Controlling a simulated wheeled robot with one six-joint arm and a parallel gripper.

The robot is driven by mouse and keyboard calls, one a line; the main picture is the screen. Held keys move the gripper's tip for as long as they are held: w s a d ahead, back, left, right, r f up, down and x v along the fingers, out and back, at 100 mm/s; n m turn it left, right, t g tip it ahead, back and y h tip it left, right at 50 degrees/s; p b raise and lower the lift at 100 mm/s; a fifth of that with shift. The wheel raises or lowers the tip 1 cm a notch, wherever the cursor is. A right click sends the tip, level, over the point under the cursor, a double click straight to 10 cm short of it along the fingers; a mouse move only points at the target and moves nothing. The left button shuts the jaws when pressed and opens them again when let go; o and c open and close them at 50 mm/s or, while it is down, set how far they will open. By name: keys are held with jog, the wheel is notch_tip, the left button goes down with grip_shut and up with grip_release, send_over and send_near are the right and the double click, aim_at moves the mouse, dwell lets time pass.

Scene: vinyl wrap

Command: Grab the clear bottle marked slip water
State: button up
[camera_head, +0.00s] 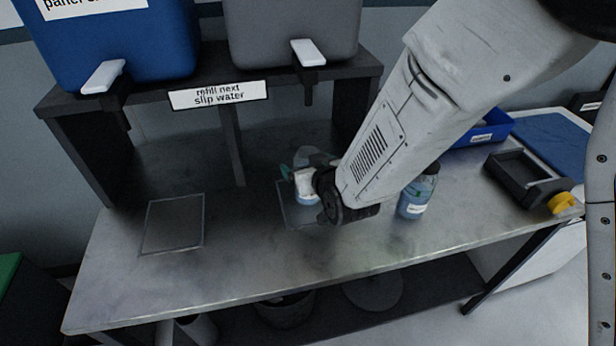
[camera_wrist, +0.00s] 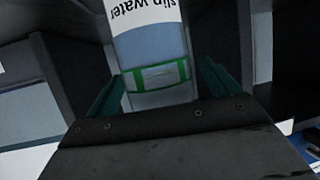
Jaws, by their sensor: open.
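The clear bottle marked slip water (camera_wrist: 150,45) fills the top middle of the wrist view, its white label reading upside down above a bluish band. In the head view the bottle (camera_head: 307,190) stands on the bench, partly hidden by my gripper and arm. My gripper (camera_wrist: 162,84) is open, with one green finger on each side of the bottle. A green-edged clear patch shows between the fingers. I cannot tell whether either finger touches the bottle. In the head view my gripper (camera_head: 303,174) is at the bottle, mostly hidden by my wrist.
Another labelled bottle with blue liquid (camera_head: 414,196) stands right of my wrist. A dark rack (camera_head: 60,112) holds a blue tank (camera_head: 120,45) and a grey tank (camera_head: 290,30). A blue bin (camera_head: 487,132) and black tray (camera_head: 525,180) are at right. The bench's front left is clear.

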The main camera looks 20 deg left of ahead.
jog(key=c, duration=1.4)
jog(key=shift+r, duration=0.1)
